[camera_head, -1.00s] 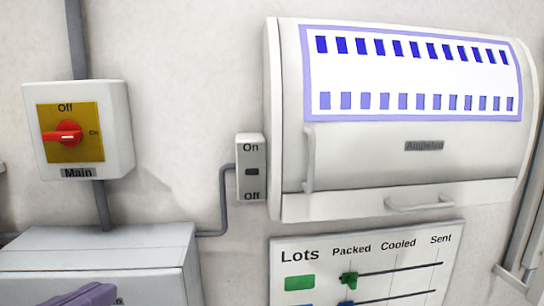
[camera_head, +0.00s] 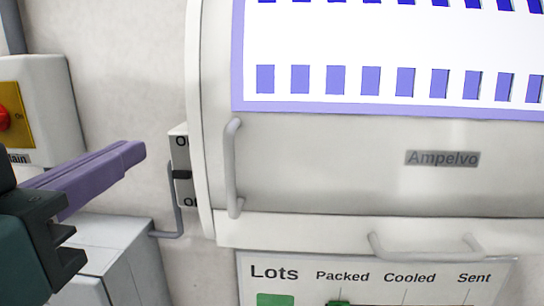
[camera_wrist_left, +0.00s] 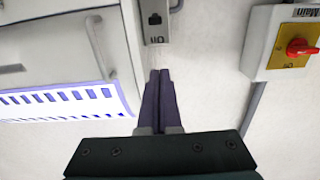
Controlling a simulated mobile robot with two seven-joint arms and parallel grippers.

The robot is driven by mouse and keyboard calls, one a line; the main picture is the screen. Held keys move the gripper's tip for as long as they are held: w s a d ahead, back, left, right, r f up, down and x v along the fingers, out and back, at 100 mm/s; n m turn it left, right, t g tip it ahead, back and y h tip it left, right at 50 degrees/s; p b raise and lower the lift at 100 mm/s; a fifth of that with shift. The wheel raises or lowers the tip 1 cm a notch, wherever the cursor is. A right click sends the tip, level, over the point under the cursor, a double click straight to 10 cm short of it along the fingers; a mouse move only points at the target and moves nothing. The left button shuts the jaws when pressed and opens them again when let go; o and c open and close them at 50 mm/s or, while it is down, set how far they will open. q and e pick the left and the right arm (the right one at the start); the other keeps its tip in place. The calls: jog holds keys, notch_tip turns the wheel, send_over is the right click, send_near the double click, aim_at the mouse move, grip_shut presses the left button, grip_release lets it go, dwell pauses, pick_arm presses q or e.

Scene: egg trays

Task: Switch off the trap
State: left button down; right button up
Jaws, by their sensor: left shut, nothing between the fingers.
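The trap, a white wall cabinet (camera_head: 330,165) labelled Ampelvo, fills the right of the head view. Its window shows rows of blue and violet bars. On its left side is a small grey switch box (camera_head: 181,150) with a dark rocker (camera_head: 182,175), partly hidden by the cabinet edge. I cannot tell the rocker's position. The switch box also shows at the top of the left wrist view (camera_wrist_left: 155,30). My left gripper (camera_head: 138,152) has purple fingers, shut and empty. In the head view its tips are left of the switch box, apparently apart from it. My right gripper is out of view.
The Main switch box (camera_head: 38,85) with a red knob (camera_head: 3,118) is on the wall at left. A grey box (camera_head: 100,250) stands below. The cabinet has a side handle (camera_head: 232,170) and a bottom handle (camera_head: 425,245). A Lots board (camera_head: 370,285) hangs beneath.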

aim_at(185, 147)
pick_arm(q)
jog(key=w, duration=0.3)
jog(key=w+b, duration=0.1)
jog(key=w, duration=0.2)
jog(key=w+b, duration=0.1)
jog(key=w, duration=0.3)
jog(key=shift+d+f, duration=0.15)
jog(key=shift+d, duration=0.1)
jog(key=f+b, duration=0.3)
jog(key=shift+s, duration=0.4)
jog(key=shift+s+f+b, duration=0.3)
jog(key=shift+f+b, duration=0.1)
jog(key=shift+b, duration=0.1)
